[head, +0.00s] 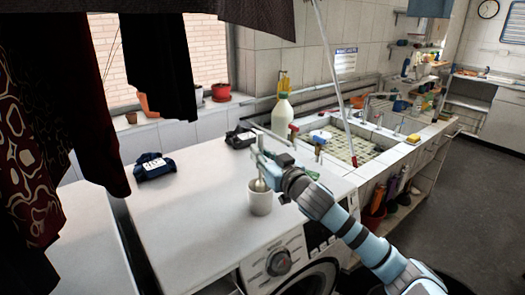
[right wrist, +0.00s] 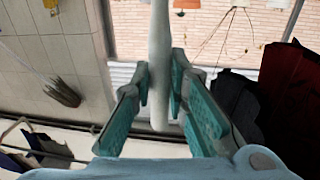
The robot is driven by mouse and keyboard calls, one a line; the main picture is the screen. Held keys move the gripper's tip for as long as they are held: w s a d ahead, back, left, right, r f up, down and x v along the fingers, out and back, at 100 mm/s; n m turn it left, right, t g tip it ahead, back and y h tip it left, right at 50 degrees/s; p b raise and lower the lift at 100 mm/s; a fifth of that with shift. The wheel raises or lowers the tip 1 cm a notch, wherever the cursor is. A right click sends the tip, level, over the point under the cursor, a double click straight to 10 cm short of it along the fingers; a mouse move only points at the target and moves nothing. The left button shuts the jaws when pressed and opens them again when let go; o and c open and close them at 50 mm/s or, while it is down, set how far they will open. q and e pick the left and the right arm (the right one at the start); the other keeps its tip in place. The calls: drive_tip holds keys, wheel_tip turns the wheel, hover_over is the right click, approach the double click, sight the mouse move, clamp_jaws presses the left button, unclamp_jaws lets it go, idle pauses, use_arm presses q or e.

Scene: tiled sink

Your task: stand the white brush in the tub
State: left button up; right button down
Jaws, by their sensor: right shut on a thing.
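The white tub (head: 260,202) stands upright on the white top of the washing machine, near its front edge. The white brush (head: 260,185) is upright, with its lower end at the mouth of the tub; whether it touches the bottom is hidden by the tub wall. My right gripper (head: 263,157) is above the tub and shut on the brush's handle. In the right wrist view the pale handle (right wrist: 159,45) runs between the two teal finger pads of the gripper (right wrist: 160,90). My left gripper is not in view.
A dark blue item (head: 154,166) and a black item (head: 240,138) lie farther back on the washing machine top (head: 190,205). Dark clothes (head: 90,90) hang at the left. The top around the tub is clear.

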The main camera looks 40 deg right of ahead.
drive_tip(key=shift+f+b, duration=0.3)
drive_tip(key=shift+f, duration=0.45)
drive_tip(key=c, duration=1.5)
unclamp_jaws()
drive_tip(key=shift+s, duration=0.1)
drive_tip(key=s, duration=0.4)
drive_tip(key=s+a, duration=0.1)
drive_tip(key=s, duration=0.2)
drive_tip(key=shift+s+a, duration=0.1)
